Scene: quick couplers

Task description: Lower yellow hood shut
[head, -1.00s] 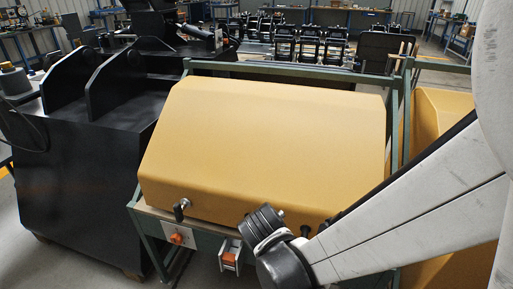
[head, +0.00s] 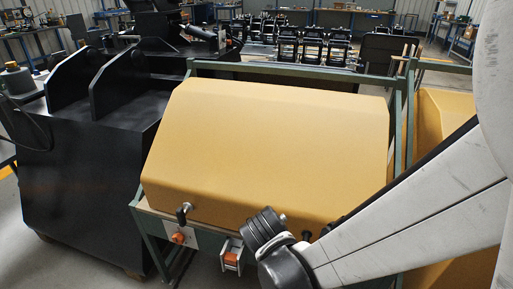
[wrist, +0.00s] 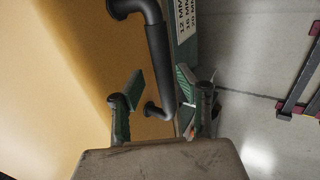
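The yellow hood (head: 270,145) is a large angular cover on a green frame in the head view. Its front lower edge lies close to the frame's front rail; I cannot tell if a gap is left. In the wrist view the hood (wrist: 60,110) fills the left side, and its black bar handle (wrist: 158,60) stands out from it. My gripper (wrist: 158,88) is open, with its green-padded fingers apart and the handle's far part showing between them. I see no finger clearly pressing on the bar. In the head view my arm hides the gripper and most of the handle.
A black machine (head: 85,175) stands close at the left of the hood. A second yellow cover (head: 440,115) is at the right, partly behind my arm. A panel with an orange knob (head: 179,238) and an orange-and-white part (head: 231,257) are on the frame's front.

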